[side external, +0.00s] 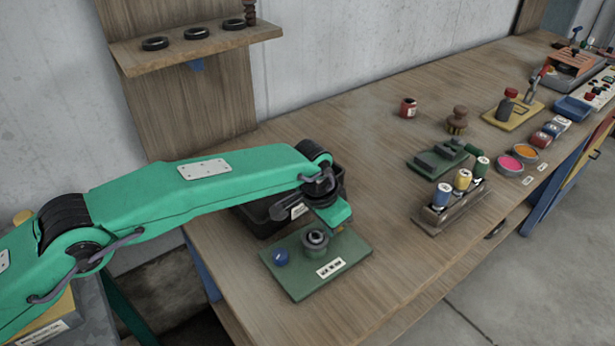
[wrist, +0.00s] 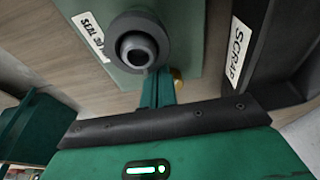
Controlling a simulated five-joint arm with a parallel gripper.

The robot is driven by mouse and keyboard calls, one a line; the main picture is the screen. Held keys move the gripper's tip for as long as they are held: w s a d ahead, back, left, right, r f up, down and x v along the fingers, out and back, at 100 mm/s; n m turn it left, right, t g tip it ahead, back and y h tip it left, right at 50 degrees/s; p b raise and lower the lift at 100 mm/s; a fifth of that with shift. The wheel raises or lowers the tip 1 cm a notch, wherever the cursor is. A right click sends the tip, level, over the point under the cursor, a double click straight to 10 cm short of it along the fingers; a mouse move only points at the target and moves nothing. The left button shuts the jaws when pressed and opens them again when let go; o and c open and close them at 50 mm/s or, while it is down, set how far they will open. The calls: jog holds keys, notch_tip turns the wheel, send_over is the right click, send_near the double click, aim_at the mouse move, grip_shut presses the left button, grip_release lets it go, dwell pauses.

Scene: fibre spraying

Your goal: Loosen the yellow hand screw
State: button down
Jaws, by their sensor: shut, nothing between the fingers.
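A yellow knob, the hand screw (wrist: 177,74), shows in the wrist view just right of my fingers, partly hidden behind them. In the side view only a small yellow-orange bit (side external: 339,229) shows below my gripper's green end. My gripper (wrist: 158,88) is shut with nothing in it, its narrow green fingers beside the knob; whether they touch it I cannot tell. In the side view my gripper (side external: 333,214) is over the back of the green plate (side external: 300,285). A dark grey round fitting with a hollow centre (side external: 315,240) stands on the plate; it also shows in the wrist view (wrist: 138,48).
A blue knob (side external: 281,257) sits at the plate's left. A black bin (side external: 262,222), labelled SCRAP in the wrist view (wrist: 238,48), stands close behind. A rack of spools (side external: 450,205) and a green fixture (side external: 440,160) stand right. Bench between plate and rack is clear.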

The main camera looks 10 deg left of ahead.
jog(key=shift+s+a, duration=0.15)
jog(key=shift+s, duration=0.15)
jog(key=shift+r, duration=0.1)
notch_tip(320, 180, up, 6)
jog(key=shift+f, duration=0.1)
dwell(0.9)
jog(key=shift+w+a+r, duration=0.25)
jog(key=shift+w+a, duration=0.2)
jog(key=shift+w, duration=0.1)
jog(key=shift+w+a+r, duration=0.25)
jog(key=shift+w+a, duration=0.15)
jog(key=shift+w, duration=0.15)
